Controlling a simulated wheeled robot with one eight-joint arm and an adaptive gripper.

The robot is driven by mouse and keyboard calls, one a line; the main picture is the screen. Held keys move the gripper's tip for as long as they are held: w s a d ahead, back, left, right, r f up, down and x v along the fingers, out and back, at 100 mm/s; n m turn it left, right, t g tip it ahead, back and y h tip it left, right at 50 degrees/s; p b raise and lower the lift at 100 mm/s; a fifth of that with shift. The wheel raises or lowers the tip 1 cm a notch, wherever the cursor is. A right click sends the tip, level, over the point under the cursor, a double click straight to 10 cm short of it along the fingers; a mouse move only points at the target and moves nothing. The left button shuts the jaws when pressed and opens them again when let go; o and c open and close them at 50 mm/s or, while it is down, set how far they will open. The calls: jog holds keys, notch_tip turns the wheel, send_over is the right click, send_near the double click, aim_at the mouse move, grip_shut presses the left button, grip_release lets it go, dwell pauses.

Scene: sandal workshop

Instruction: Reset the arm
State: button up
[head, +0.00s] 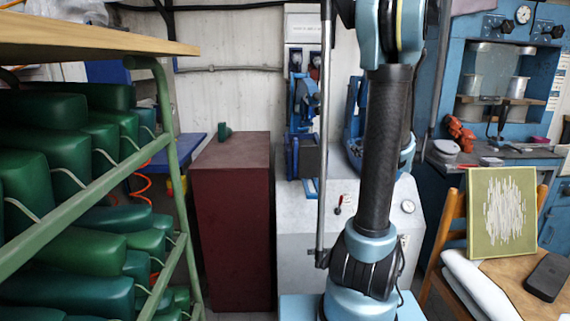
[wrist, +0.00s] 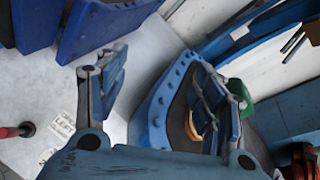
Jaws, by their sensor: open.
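My arm stands upright in the middle of the head view, and I cannot make out its gripper there. In the wrist view my gripper (wrist: 163,80) is open, with its two blue-grey fingers spread wide apart. I see nothing held between them. A blue bolted machine part (wrist: 158,102) lies behind the gap and partly behind the right finger. How far the fingers are from it is hard to tell.
A pale machine (head: 300,220) with blue fittings stands behind my arm. A rack (head: 172,85) of green shoe lasts fills the left. A chair (head: 452,215) stands at right.

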jog(key=s+a+f+n+g, duration=0.4)
jog(key=s+a+n, duration=0.3)
jog(key=s+a, duration=0.15)
jog(key=s+a+f+n+g, duration=0.3)
jog(key=s+a+n, duration=0.5)
jog(key=s, duration=0.1)
jog(key=s+d+f+n+g+h, duration=0.1)
jog(key=s+f+n, duration=0.3)
jog(key=s, duration=0.6)
jog(key=s+d+f+n+g+h, duration=0.1)
jog(key=s+f+n+g+h, duration=0.2)
jog(key=s+n, duration=0.5)
notch_tip(320, 180, down, 2)
jog(key=shift+s+d+f+g, duration=0.1)
jog(key=shift+s+d+g, duration=0.3)
jog(key=shift+s, duration=0.6)
jog(key=shift+a, duration=0.15)
jog(key=shift+w+f, duration=0.15)
jog(key=shift+w, duration=0.3)
